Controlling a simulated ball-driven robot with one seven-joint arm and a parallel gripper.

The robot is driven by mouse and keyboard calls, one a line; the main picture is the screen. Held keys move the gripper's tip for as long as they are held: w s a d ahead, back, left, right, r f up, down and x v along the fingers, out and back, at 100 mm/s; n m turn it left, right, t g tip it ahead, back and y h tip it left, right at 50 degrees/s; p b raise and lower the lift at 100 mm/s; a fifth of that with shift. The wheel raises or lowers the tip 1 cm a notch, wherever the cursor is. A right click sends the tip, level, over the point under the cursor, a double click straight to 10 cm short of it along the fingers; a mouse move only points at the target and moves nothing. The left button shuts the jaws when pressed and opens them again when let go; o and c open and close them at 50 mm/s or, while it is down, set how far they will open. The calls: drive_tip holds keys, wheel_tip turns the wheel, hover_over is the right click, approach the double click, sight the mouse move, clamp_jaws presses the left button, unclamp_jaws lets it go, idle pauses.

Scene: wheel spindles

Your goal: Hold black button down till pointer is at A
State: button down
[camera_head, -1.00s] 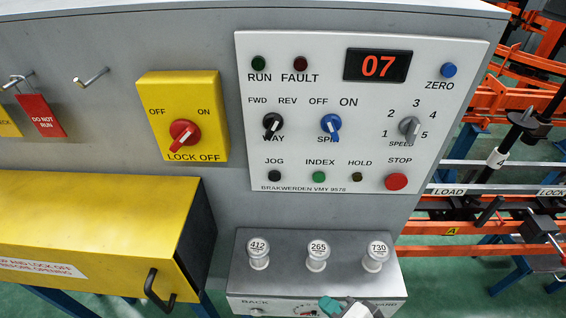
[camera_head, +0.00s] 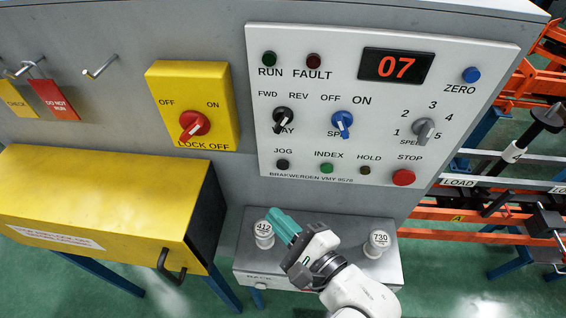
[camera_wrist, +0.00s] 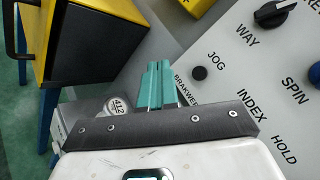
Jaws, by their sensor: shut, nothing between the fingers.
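The black JOG button (camera_head: 283,165) is on the white control panel (camera_head: 460,100), below its WAY switch. It also shows in the wrist view (camera_wrist: 199,73), right of my fingertips. My gripper (camera_head: 282,226) has teal fingers shut with nothing between them. In the head view it is below the panel, over the grey box with numbered knobs, apart from the button. In the wrist view the fingertips (camera_wrist: 158,80) point toward the panel's lower edge. A small yellow label A (camera_head: 457,218) is on an orange rail at right. I cannot make out the pointer.
Knob 412 (camera_head: 264,235) and knob 730 (camera_head: 377,244) stand beside my gripper; the arm hides the 265 knob. The green INDEX button (camera_head: 327,168) and red STOP button (camera_head: 403,177) are right of JOG. A yellow box (camera_head: 110,200) with a handle juts out at left.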

sight(283, 164)
drive_tip(key=w+b, duration=0.3)
drive_tip(key=w, duration=0.5)
drive_tip(key=shift+w+d, duration=0.15)
drive_tip(key=shift+w, duration=0.2)
drive_tip(key=shift+w, duration=0.1)
idle(1.8)
drive_tip(key=shift+w, duration=0.35)
